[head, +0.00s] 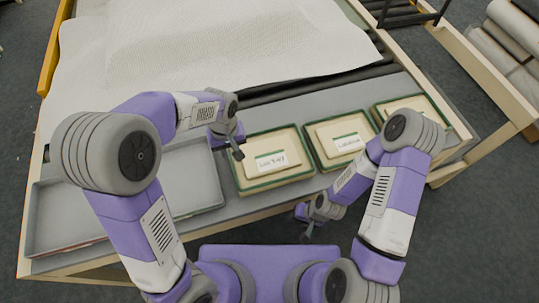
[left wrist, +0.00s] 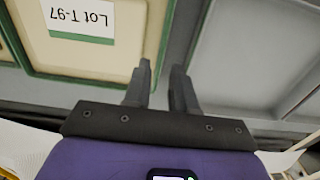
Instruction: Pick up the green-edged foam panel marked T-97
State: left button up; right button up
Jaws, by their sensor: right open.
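The green-edged foam panel marked Lot T-97 (head: 250,171) is the leftmost of the cream panels on the grey bench in the head view. In the left wrist view the same panel (left wrist: 115,58) shows at upper left, its white label upside down. My left gripper (head: 238,146) is by the panel's left edge, over the strip between panel and grey tray. In the left wrist view my left gripper (left wrist: 164,72) has its fingers apart with nothing between them. My right gripper (head: 305,232) is open and low, in front of the bench edge, away from the panel.
A second cream panel (head: 327,156) with a green edge and label lies close to the right, and a third (head: 389,109) lies beyond it, partly behind my right arm. An empty grey tray (head: 190,185) is at the left. White wadding (head: 220,45) covers the back.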

aim_at(233, 166)
pick_arm(q)
jog(key=shift+w+f, duration=0.1)
jog(key=shift+f, duration=0.4)
jog(key=shift+s+f, duration=0.2)
jog(key=shift+f, duration=0.15)
notch_tip(233, 166, down, 6)
jog(key=shift+s+a+r, duration=0.1)
jog(key=shift+s+a, duration=0.05)
jog(key=shift+c, duration=0.4)
grip_shut()
